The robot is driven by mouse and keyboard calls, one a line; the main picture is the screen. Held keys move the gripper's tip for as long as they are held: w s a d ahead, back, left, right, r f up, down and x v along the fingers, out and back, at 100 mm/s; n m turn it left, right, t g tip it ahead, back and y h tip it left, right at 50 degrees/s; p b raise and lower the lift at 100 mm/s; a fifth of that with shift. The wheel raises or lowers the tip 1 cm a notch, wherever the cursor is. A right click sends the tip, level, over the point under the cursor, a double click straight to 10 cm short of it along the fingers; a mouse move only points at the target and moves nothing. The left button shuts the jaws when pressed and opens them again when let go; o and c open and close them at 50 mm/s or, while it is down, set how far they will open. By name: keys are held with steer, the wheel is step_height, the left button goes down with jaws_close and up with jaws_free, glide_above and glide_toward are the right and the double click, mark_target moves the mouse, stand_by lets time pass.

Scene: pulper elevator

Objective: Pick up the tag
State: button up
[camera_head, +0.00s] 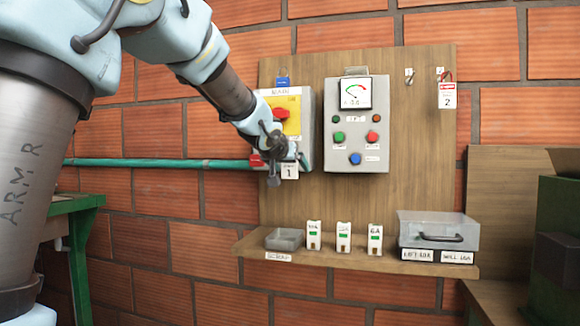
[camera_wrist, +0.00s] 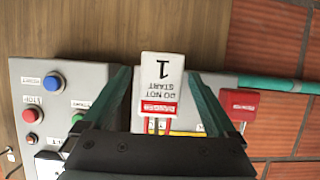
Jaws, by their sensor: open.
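A white tag marked 1 (camera_wrist: 160,78), with "DANGER DO NOT START" on it, appears upside down in the wrist view. It hangs by a red loop, and in the head view the tag (camera_head: 289,173) is low in front of the yellow-fronted switch box (camera_head: 291,101). My gripper (camera_wrist: 157,92) is open, with one green finger on each side of the tag. I cannot tell whether either finger touches it. In the head view my gripper (camera_head: 283,165) partly covers the box's lower part. A second tag, marked 2 (camera_head: 447,96), hangs at the board's upper right.
A grey control box (camera_head: 357,133) with buttons and a meter is beside the switch box. A green pipe (camera_head: 150,163) runs along the brick wall.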

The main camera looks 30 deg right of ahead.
steer(key=shift+x, duration=1.45)
steer(key=shift+c, duration=0.2)
jaws_close()
steer(key=shift+r, duration=0.1)
